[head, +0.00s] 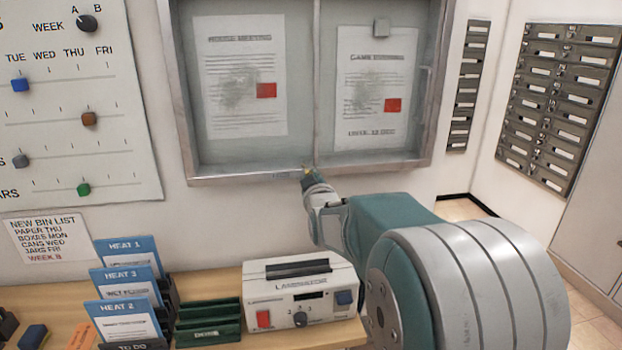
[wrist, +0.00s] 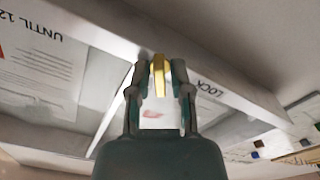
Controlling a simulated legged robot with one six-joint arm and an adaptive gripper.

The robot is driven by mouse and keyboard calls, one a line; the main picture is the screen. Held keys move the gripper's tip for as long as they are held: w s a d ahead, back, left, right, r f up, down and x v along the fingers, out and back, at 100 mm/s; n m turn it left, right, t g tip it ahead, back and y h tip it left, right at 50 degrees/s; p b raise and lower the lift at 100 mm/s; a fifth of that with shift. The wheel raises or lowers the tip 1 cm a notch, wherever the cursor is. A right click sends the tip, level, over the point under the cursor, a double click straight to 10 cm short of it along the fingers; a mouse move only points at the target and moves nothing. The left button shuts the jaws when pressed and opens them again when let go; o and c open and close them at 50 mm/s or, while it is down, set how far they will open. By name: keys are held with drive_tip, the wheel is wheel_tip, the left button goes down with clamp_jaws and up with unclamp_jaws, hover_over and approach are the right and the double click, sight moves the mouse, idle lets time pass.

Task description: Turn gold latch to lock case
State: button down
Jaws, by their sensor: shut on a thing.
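The notice case (head: 314,90) hangs on the wall with a grey metal frame and two papers behind its panes. The gold latch (wrist: 159,75) is at the middle of its bottom frame edge; a small bit of it also shows in the head view. My gripper (wrist: 160,85) reaches up from below and is shut on the latch, one finger on each side. In the head view my gripper (head: 309,178) covers most of the latch. The word LOCK (wrist: 210,88) is printed on the frame to the right of the latch in the wrist view.
A shelf below holds a white laminator (head: 300,285), green trays (head: 208,322) and blue-topped leaflets in holders (head: 128,285). A slider board (head: 75,120) is on the wall at left. Dark mailboxes (head: 560,105) are at right. Wall around the case's lower edge is clear.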

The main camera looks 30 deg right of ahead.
drive_tip(key=m, duration=0.6)
drive_tip(key=shift+f, duration=0.35)
drive_tip(key=shift+m, duration=0.4)
drive_tip(key=c, duration=0.7)
unclamp_jaws()
drive_tip(key=shift+c, duration=0.2)
drive_tip(key=shift+r, duration=0.15)
drive_tip(key=shift+a, duration=0.1)
drive_tip(key=v, duration=1.2)
